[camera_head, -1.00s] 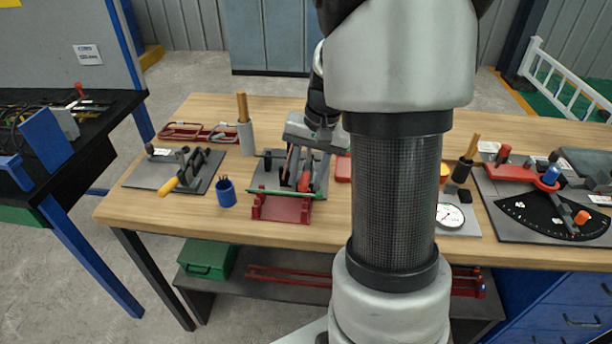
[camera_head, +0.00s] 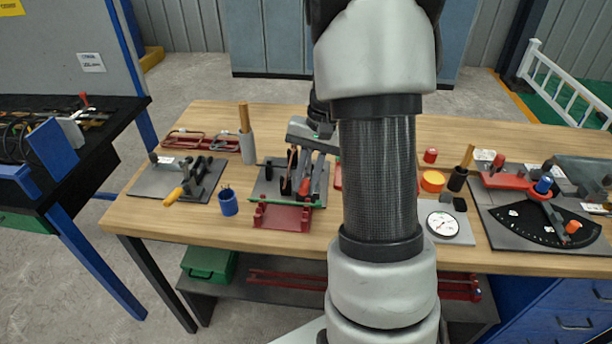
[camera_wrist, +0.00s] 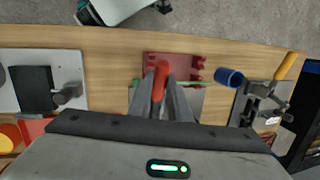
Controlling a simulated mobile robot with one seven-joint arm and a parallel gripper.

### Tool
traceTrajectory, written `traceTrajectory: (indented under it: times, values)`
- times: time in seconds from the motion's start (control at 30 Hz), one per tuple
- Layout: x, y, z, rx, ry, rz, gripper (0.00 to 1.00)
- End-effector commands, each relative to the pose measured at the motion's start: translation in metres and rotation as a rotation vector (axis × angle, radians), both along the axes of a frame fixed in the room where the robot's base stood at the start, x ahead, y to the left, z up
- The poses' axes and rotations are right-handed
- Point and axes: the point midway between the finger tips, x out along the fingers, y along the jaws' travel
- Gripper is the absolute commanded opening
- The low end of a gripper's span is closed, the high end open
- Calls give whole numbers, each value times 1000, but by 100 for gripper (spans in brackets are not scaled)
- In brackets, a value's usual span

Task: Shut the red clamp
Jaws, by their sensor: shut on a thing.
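The red clamp's handle (camera_wrist: 160,79) sits between the two fingers of my gripper (camera_wrist: 163,88) in the wrist view, and the fingers are shut on it. In the head view the red handle (camera_head: 304,187) shows low at the front of the clamp's grey base plate (camera_head: 321,184), with my gripper (camera_head: 302,176) over it. The rest of the clamp is mostly hidden by my gripper and its fingers, so I cannot tell whether the clamp is fully shut.
A red rack (camera_head: 283,217) stands at the table edge in front of the clamp, with a green rod along it. A blue cup (camera_head: 228,202) and a yellow-handled clamp (camera_head: 173,196) stand left. A dial gauge (camera_head: 442,224) lies right.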

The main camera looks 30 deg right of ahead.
Motion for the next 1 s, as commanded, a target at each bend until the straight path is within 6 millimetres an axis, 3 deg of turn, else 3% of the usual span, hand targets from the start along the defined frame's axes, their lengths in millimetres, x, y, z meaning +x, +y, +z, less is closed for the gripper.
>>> traceTrajectory:
  times: [0.03,0.3,0.6,1.0]
  values:
    - [2,-3,12,23,37,-2,0]
    - [16,-12,27,163,243,-1,0]
    - [33,-24,31,307,453,0,0]
    - [46,-32,34,404,599,0,0]
